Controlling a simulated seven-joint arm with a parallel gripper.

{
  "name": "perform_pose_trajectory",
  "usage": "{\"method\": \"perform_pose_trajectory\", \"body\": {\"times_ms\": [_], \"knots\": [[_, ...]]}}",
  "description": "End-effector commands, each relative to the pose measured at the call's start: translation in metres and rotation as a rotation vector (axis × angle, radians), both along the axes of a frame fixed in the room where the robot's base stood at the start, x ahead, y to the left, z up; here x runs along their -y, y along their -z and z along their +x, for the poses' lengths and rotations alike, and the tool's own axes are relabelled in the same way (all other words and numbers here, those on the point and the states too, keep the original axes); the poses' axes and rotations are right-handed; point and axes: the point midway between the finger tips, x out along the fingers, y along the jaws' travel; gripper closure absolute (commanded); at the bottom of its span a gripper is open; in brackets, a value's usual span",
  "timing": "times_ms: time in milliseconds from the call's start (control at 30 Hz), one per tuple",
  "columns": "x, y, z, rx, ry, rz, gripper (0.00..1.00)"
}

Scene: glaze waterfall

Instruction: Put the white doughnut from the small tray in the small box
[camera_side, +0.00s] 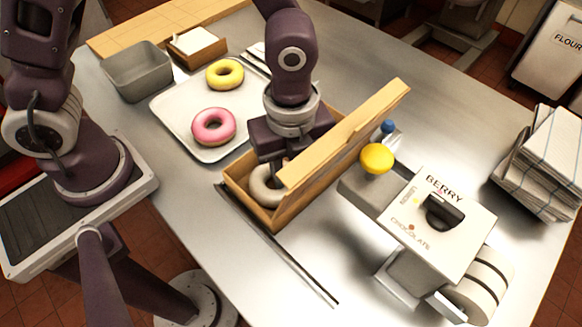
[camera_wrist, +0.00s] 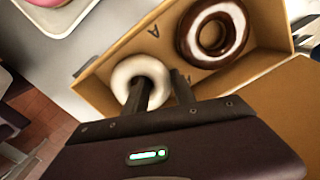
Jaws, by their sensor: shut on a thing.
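The white doughnut (camera_wrist: 128,72) is low inside the near end of the small box, with my gripper (camera_wrist: 160,88) shut on its ring; one finger passes into its hole. It also shows in the side view (camera_side: 262,186), partly hidden by my gripper (camera_side: 272,172). The small box (camera_side: 236,186) is open cardboard with its lid raised on the right side. I cannot tell whether the doughnut touches the box floor. A brown and white doughnut (camera_wrist: 239,40) lies at the box's other end. The small tray (camera_side: 172,112) is pale and holds a pink doughnut (camera_side: 199,133) and a yellow doughnut (camera_side: 212,77).
A glaze machine (camera_side: 455,212) with a yellow knob (camera_side: 377,158) stands right of the box. A grey bin (camera_side: 137,72) and a small box of napkins (camera_side: 196,42) stand behind the tray. Folded cloths (camera_side: 548,160) are stacked at the far right. The table's front is mostly clear.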

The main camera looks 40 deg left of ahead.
Motion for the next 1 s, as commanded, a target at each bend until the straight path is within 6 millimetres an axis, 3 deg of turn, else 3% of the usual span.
{"method": "perform_pose_trajectory", "body": {"times_ms": [67, 100, 200, 467, 567, 800, 1000], "knots": [[0.0, 0.002, 0.0, -0.002, 0.0, 0.001, 1.0], [0.0, 0.002, 0.0, -0.001, 0.0, 0.0, 0.63], [0.0, 0.002, 0.0, -0.001, 0.0, 0.0, 0.47], [0.0, 0.002, 0.0, -0.001, 0.0, 0.0, 0.47], [0.0, -0.008, 0.001, 0.002, -0.001, -0.001, 0.47], [0.0, -0.072, 0.002, 0.006, -0.002, -0.004, 0.47], [0.0, -0.111, 0.001, 0.002, -0.001, -0.001, 0.47]]}}
